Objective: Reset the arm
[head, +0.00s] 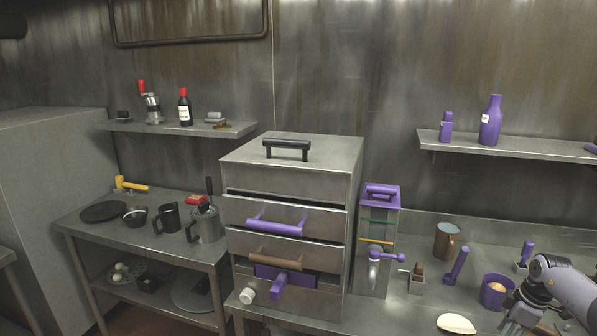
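My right arm comes in at the lower right corner. Its dark gripper (516,319) points down and to the left over the right counter, just in front of a purple pot (495,291) with a round orange-tan thing in it. The gripper's fingers are small and partly cut off by the bottom edge, so their opening is unclear. I see nothing held in it. My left arm and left gripper are not in view.
A steel drawer cabinet (313,159) stands in the middle, its drawers partly pulled out. Beside it are a purple-topped dispenser (379,211), a brown mug (447,240) and a pale oval object (457,323). A left table (84,236) holds pots. Wall shelves (520,149) hold bottles.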

